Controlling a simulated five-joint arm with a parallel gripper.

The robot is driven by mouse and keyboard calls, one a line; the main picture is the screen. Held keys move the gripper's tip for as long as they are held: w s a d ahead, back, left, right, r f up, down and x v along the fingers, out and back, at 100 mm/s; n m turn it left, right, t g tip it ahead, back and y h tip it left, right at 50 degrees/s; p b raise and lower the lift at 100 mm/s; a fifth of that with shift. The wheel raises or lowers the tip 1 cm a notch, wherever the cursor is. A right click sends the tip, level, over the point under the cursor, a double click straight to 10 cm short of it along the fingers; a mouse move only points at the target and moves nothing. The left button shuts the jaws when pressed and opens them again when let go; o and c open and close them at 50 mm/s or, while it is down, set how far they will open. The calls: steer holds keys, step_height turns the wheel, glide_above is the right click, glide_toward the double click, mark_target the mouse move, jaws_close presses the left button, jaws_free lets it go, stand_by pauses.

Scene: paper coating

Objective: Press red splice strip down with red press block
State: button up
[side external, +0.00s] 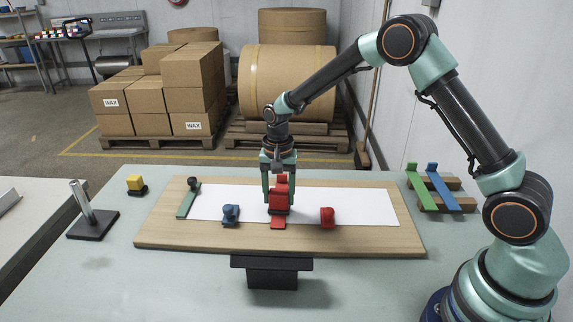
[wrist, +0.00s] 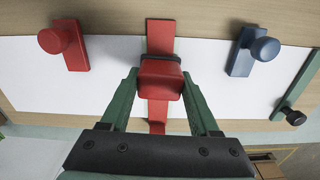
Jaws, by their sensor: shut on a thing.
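The red splice strip (side external: 278,223) lies across the white paper, its near end over the paper's front edge. It also shows in the wrist view (wrist: 160,36), running out both sides of the block. The red press block (side external: 280,196) has a dark pad beneath. My gripper (side external: 279,188) is shut on it, one green finger on each side. In the wrist view the press block (wrist: 160,80) sits directly over the strip, hiding its middle. The block is at or very close to the strip; I cannot tell whether the pad touches it.
A blue knobbed block (side external: 231,214) and a red knobbed block (side external: 327,217) flank the strip. A green bar (side external: 188,202) crosses the paper's left end. A yellow block (side external: 135,184), metal post (side external: 85,206) and strip rack (side external: 452,203) stand off the wooden board (side external: 380,243).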

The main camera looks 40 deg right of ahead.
steer(key=shift+s+a, duration=0.75)
steer(key=shift+s, duration=0.05)
steer(key=shift+w+d, duration=3.95)
steer(key=shift+s+a, duration=2.05)
step_height(320, 180, up, 8)
steer(key=shift+d+r, duration=0.1)
